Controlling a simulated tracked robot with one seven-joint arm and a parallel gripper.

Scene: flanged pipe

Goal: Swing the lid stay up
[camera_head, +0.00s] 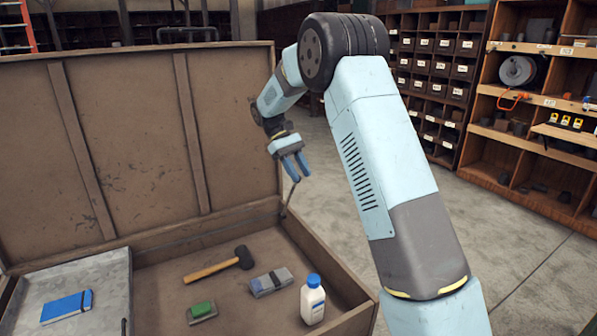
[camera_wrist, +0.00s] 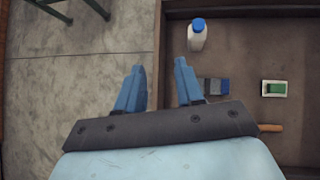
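The lid stay (camera_head: 289,200) is a thin dark rod at the box's right wall, near the hinge corner, in the head view. It leans up and to the right from the wall, and its upper end is by my fingertips. My gripper (camera_head: 301,177) points down there with its blue fingers apart. In the wrist view my gripper (camera_wrist: 159,66) shows a clear gap between the fingers, with the box's side wall below. I cannot make out the stay there, nor tell whether a finger touches it. The brown lid (camera_head: 135,150) stands open at the back.
The box (camera_head: 335,260) holds a mallet (camera_head: 215,267), a white bottle (camera_head: 313,300), a grey-blue block (camera_head: 271,282) and a green-topped block (camera_head: 201,312). A grey tray (camera_head: 110,275) with a blue book (camera_head: 66,306) is at left. Floor right of the box is clear.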

